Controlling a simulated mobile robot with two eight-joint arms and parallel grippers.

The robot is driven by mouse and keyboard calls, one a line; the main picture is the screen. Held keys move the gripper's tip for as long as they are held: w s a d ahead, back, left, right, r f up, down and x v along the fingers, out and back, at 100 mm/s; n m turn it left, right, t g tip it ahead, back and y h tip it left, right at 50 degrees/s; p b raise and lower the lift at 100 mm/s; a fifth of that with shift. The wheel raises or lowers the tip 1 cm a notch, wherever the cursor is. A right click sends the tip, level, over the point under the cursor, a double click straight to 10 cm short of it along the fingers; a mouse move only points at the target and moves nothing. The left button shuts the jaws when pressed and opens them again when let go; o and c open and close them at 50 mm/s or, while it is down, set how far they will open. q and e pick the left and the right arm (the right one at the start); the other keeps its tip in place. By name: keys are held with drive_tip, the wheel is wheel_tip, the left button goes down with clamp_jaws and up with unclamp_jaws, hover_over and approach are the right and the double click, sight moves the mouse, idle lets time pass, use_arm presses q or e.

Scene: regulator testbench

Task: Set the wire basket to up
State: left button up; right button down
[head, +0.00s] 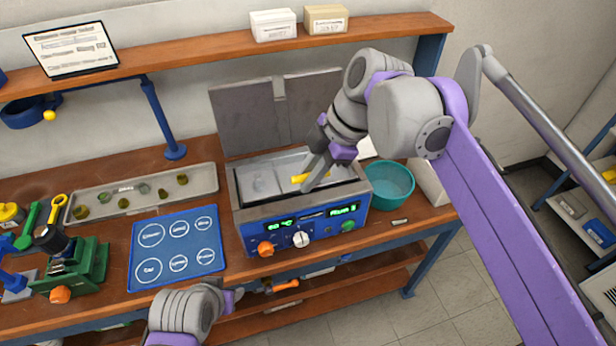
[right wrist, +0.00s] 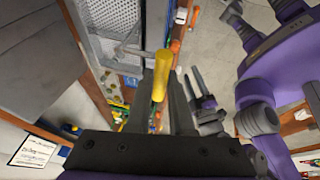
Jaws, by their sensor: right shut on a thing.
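The wire basket (right wrist: 112,18) shows as grey mesh in the right wrist view. In the head view it is hard to make out inside the open-topped blue and grey bath (head: 240,200). Its yellow handle (head: 299,178) also shows in the right wrist view (right wrist: 161,76), between the fingers. My right gripper (head: 318,172) reaches down over the bath and is shut on the yellow handle. How high the basket sits is not clear. My left gripper (head: 236,298) is low at the front of the bench, apart from the bath; its fingers are too unclear to judge.
The bath's grey lid (head: 245,118) stands open behind it. A teal bowl (head: 390,186) is close on the right. A blue mat (head: 177,250) and a tray of small parts (head: 140,195) lie left. A wooden shelf (head: 215,45) runs above.

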drive_tip(key=shift+w+r, duration=0.1)
drive_tip(key=shift+r, duration=0.05)
drive_tip(key=c, duration=0.8)
unclamp_jaws()
drive_tip(key=v, duration=1)
drive_tip(key=shift+d+r+p, duration=0.2)
drive_tip(key=shift+r+p, duration=0.15)
drive_tip(key=shift+p, duration=0.05)
drive_tip(key=shift+f, duration=0.1)
drive_tip(key=s+d+f+m+t+h, duration=0.1)
drive_tip(key=s+d+f+m, duration=0.3)
drive_tip(key=f+m, duration=0.3)
drive_tip(key=s+d+f+m+t+h, duration=0.2)
drive_tip(key=s+d+f+m, duration=0.3)
drive_tip(key=f, duration=0.8)
drive_tip(key=s+d+f+m+t+h, duration=0.2)
drive_tip(key=s+d+f+m, duration=0.2)
drive_tip(key=f+m, duration=0.6)
drive_tip(key=shift+d, duration=0.4)
